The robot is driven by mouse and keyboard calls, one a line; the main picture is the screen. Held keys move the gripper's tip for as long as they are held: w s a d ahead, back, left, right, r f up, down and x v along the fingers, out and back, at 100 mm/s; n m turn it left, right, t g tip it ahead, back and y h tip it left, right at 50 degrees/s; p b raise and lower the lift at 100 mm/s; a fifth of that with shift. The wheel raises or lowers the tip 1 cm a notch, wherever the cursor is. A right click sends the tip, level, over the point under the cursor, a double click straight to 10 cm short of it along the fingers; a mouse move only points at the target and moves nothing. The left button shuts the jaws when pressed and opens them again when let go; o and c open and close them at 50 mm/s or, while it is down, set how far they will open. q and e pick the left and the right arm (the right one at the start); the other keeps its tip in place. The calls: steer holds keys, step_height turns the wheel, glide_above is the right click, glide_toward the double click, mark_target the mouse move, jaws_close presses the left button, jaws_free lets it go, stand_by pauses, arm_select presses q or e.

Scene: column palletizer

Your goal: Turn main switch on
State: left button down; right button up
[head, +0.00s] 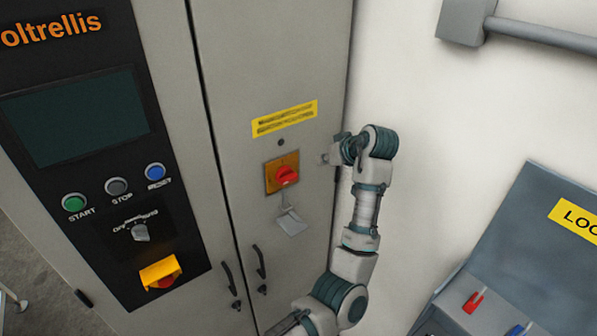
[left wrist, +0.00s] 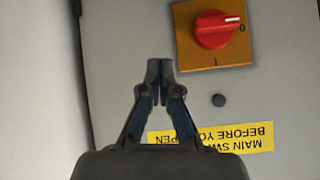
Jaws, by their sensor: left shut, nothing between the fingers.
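The main switch is a red rotary knob (head: 287,176) on an orange-yellow square plate (head: 270,183) on the grey cabinet door. The left wrist view shows the knob (left wrist: 213,30) and plate (left wrist: 240,55) upside down. The knob's white-marked end points at the "0" mark at right; an "I" mark is at the plate's lower edge. My left gripper (head: 326,158) is to the right of the plate in the head view, apart from the knob. Its fingertips (left wrist: 159,68) are shut with nothing between them, left of the plate in the wrist view. My right gripper is not in view.
A yellow label (head: 285,118) and a small dark round spot (head: 281,142) are above the switch. A grey flap (head: 291,222) hangs below it. A black panel (head: 90,130) with buttons is at left. A grey lockout box (head: 530,255) stands at lower right.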

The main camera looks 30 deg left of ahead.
arm_select(q)
steer(key=s+r+n, duration=0.3)
steer(key=s+r, duration=0.3)
steer(key=r, duration=0.2)
glide_above(293, 173)
steer(key=s+d, duration=0.1)
steer(key=d, duration=0.1)
step_height(293, 173, down, 7)
step_height(293, 173, down, 4)
steer(key=shift+w+r+g+h, duration=0.1)
steer(key=shift+r+g+h, duration=0.1)
steer(key=shift+g+h, duration=0.15)
steer(key=shift+d+f, duration=0.1)
steer(key=shift+f, duration=0.25)
steer(key=shift+d, duration=0.15)
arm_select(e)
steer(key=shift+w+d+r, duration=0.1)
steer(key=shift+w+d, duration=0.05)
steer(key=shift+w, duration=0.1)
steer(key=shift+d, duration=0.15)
